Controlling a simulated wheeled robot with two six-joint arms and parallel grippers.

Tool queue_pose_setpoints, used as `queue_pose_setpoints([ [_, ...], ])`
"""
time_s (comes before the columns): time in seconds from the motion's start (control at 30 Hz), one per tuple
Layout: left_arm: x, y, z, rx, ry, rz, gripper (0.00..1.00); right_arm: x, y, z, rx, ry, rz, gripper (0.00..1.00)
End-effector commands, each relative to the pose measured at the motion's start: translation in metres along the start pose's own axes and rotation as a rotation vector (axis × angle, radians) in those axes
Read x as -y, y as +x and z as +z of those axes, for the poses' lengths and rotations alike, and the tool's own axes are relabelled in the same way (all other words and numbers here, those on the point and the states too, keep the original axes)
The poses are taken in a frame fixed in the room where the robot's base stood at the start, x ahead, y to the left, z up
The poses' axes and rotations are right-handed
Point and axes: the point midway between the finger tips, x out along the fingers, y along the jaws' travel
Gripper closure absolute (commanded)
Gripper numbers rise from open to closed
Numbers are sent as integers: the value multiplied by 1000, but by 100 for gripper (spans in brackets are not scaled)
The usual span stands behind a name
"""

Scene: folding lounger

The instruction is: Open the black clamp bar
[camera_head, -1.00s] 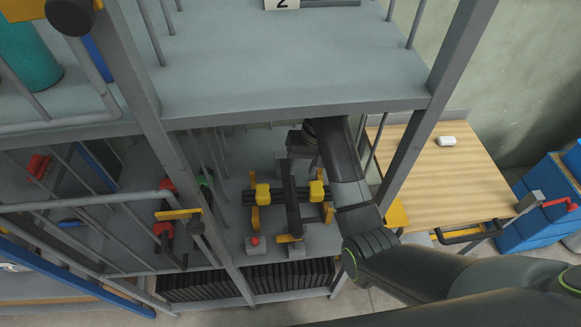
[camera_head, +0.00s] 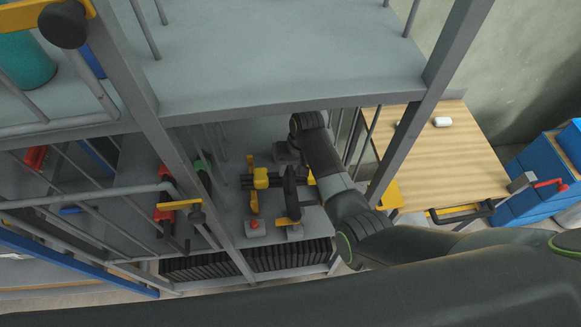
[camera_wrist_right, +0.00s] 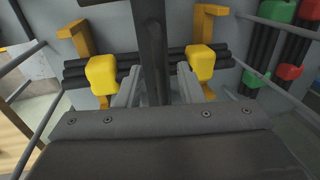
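The black clamp bar (camera_head: 290,192) lies inside the lower shelf bay, crossing a bundle of black rods with yellow blocks (camera_head: 260,178). At its near end are an orange plate (camera_head: 287,221) and grey block. In the right wrist view the bar (camera_wrist_right: 152,35) runs down between the two grey fingers of my right gripper (camera_wrist_right: 158,88). The fingers stand apart on either side of it, and a gap seems to show on the right. In the head view my right gripper (camera_head: 286,153) is at the bar's far end, its fingertips hidden. My left gripper is out of view.
Grey shelf posts and the upper shelf (camera_head: 290,75) frame the bay closely. A red-button block (camera_head: 254,225) sits left of the bar's near end. Red and green clamps (camera_head: 165,208) stand further left. A wooden table (camera_head: 450,150) and blue boxes (camera_head: 540,175) are right.

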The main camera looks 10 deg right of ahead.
Motion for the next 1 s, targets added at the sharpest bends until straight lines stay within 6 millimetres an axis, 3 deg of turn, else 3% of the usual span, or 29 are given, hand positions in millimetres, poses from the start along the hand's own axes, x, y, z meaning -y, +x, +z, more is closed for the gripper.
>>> queue_pose_setpoints([
  [0.4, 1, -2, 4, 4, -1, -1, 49, 0, 7, 0, 0, 0, 0, 66],
  [0.7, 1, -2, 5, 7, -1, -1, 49, 0, 6, 0, 0, 0, 0, 100],
  [1.0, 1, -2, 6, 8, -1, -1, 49, 0, 6, 0, 2, 0, 0, 100],
])
